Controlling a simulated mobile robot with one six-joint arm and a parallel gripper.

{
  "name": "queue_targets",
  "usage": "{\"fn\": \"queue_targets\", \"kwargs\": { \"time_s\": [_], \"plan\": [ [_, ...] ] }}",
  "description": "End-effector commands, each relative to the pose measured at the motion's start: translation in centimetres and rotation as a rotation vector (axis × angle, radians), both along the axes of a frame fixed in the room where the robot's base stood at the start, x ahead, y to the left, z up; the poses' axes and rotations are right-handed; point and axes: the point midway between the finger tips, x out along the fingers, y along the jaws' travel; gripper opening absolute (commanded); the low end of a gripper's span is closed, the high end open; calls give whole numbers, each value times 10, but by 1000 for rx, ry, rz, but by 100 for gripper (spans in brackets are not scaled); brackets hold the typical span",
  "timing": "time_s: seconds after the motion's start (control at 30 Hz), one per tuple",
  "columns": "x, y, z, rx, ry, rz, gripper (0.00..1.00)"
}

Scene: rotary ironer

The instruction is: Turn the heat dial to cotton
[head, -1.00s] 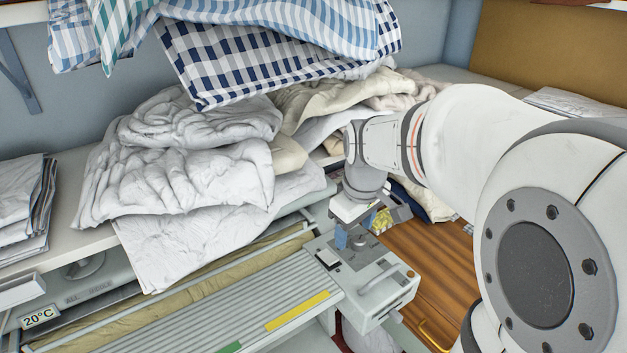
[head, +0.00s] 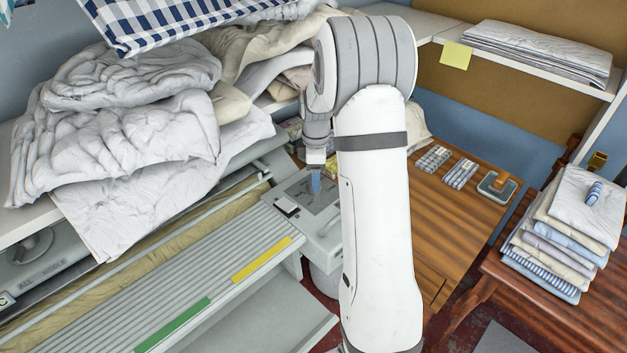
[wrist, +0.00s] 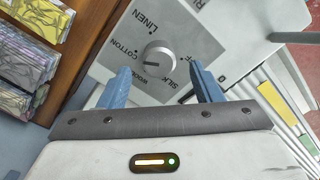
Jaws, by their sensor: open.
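The heat dial (wrist: 159,60) is a pale round knob on a grey panel (wrist: 190,38) in the wrist view. Printed around it are LINEN, COTTON, WOOL and SILK. A dark mark on the knob points left, toward the COTTON and WOOL side; I cannot tell exactly which word. My gripper (wrist: 160,75) is open, its two blue fingers apart, with the dial between and just beyond the tips in the picture. I see no contact. In the head view my gripper (head: 315,182) is over the ironer's control box (head: 322,222); the dial cannot be made out there.
White crumpled linen (head: 120,130) is heaped left of my arm. The ironer's slatted front (head: 190,290) bears yellow and green strips. A wooden cabinet (head: 450,215) and a folded stack (head: 560,240) stand right. Patterned packets (wrist: 30,60) lie left in the wrist view.

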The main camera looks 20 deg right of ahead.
Motion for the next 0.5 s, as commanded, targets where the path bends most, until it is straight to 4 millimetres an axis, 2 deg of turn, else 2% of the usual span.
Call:
{"fn": "queue_targets", "kwargs": {
  "time_s": [0.2, 0.5],
  "plan": [
    [0, 0, -25, 0, 1, 0, 59],
    [0, 1, -30, 0, 0, 0, 59]
  ]
}}
